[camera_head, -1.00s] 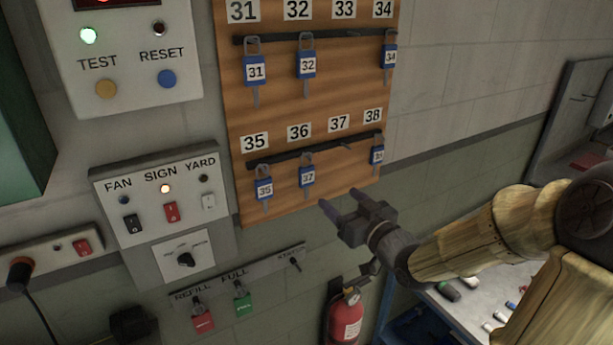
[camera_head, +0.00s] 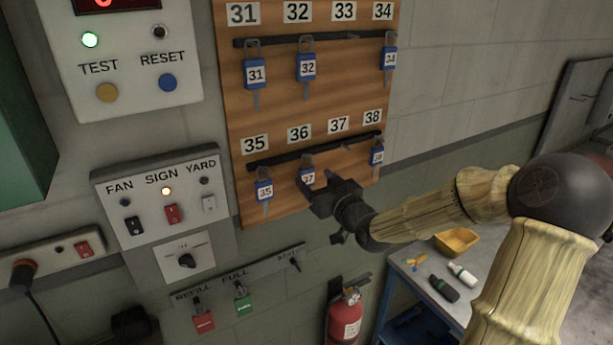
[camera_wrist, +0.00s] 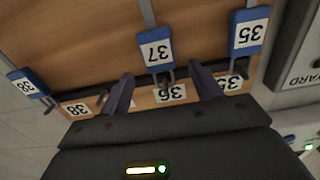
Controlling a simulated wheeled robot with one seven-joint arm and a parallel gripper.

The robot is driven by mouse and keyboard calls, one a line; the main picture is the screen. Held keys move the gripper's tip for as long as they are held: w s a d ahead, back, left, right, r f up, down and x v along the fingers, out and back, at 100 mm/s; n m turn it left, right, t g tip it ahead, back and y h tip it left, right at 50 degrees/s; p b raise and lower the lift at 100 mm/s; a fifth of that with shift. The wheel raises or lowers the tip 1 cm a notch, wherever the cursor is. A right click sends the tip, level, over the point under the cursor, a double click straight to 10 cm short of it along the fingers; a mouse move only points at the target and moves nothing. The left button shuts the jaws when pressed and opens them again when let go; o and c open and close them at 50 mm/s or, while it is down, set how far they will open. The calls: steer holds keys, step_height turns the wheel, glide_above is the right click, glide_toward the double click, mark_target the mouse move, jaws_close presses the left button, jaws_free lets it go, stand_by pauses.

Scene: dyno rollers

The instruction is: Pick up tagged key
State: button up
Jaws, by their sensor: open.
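The wooden key board (camera_head: 245,105) hangs on the wall with blue-tagged keys on two dark rails. The key tagged 37 (camera_head: 307,178) hangs under the label 36, and my gripper (camera_head: 316,184) is right in front of it. In the wrist view, upside down, the tag 37 (camera_wrist: 155,48) lies between and just beyond my open fingers (camera_wrist: 160,92). I cannot tell whether the fingers touch the key. The key tagged 35 (camera_head: 264,190) hangs to its left and the key tagged 38 (camera_head: 377,156) to its right. The spot under label 37 holds no key.
Keys 31 (camera_head: 255,74), 32 (camera_head: 306,67) and 34 (camera_head: 389,58) hang on the upper rail. A switch panel (camera_head: 130,185) is at left. Below are a rail with red and green tags (camera_head: 243,304) and a fire extinguisher (camera_head: 346,316). A table (camera_head: 405,278) stands at right.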

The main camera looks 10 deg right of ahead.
mark_target(308, 174)
steer(key=shift+w, duration=0.1)
steer(key=p+x, duration=0.2)
steer(key=x, duration=0.2)
steer(key=shift+w+a+p, duration=0.15)
steer(key=shift+w+p, duration=0.05)
steer(key=shift+p, duration=0.15)
steer(key=shift+w+f, duration=0.2)
steer(key=shift+w, duration=0.15)
steer(key=c, duration=1.1)
